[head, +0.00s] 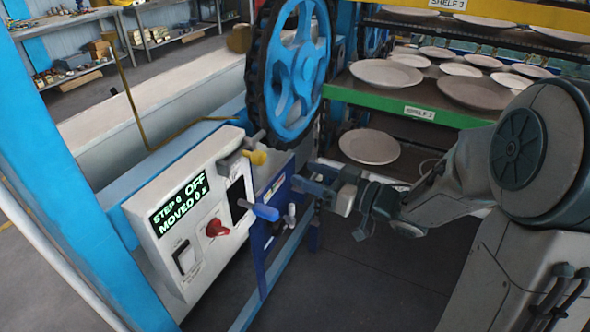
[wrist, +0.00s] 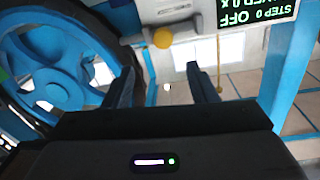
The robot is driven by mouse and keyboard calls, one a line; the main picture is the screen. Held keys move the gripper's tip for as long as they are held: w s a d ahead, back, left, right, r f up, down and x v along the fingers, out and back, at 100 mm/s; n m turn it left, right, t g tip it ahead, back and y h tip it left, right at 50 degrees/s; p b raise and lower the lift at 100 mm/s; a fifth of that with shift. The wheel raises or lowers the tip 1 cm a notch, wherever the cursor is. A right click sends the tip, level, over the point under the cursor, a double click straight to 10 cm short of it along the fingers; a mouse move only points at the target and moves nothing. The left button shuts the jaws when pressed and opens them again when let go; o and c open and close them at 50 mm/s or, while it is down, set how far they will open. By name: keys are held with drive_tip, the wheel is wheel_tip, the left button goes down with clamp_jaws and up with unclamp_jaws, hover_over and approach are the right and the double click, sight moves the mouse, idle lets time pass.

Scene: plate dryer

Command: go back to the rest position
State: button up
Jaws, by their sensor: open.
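My gripper (head: 297,184) is at the centre of the head view, to the right of the white control box (head: 150,222) and below the blue wheel. It also shows in the wrist view (wrist: 162,78), where its two dark fingers stand apart with nothing between them. The display (head: 180,207) on the box reads "STEP 0 OFF" and "MOVED 0", with a last character I cannot read for sure. The box carries a red knob (head: 217,228), a switch (head: 185,257) and a yellow knob (head: 257,157). A blue-ended lever (head: 260,211) sticks out near the gripper.
The blue wheel (head: 294,75) with a dark rim stands behind the gripper. A blue post (head: 48,130) is at left. Dark floor (head: 350,280) is clear in front.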

drive_tip(key=shift+s+d, duration=0.15)
drive_tip(key=shift+d, duration=0.1)
idle(0.3)
drive_tip(key=w+d+f+m+t+h, duration=0.1)
drive_tip(key=w+d+m+t+h, duration=0.4)
drive_tip(key=h, duration=0.3)
drive_tip(key=s+d+m+g+h, duration=0.2)
drive_tip(key=s+d+m+h, duration=0.1)
drive_tip(key=d+h, duration=0.55)
drive_tip(key=s+f+m+g, duration=0.1)
drive_tip(key=s+g, duration=0.3)
drive_tip(key=s, duration=0.5)
drive_tip(key=s+d+f+m+g, duration=0.1)
drive_tip(key=s+g, duration=0.3)
drive_tip(key=s, duration=0.6)
drive_tip(key=shift+d+f+m, duration=0.25)
drive_tip(key=shift+f+m, duration=0.25)
drive_tip(key=shift+f, duration=0.05)
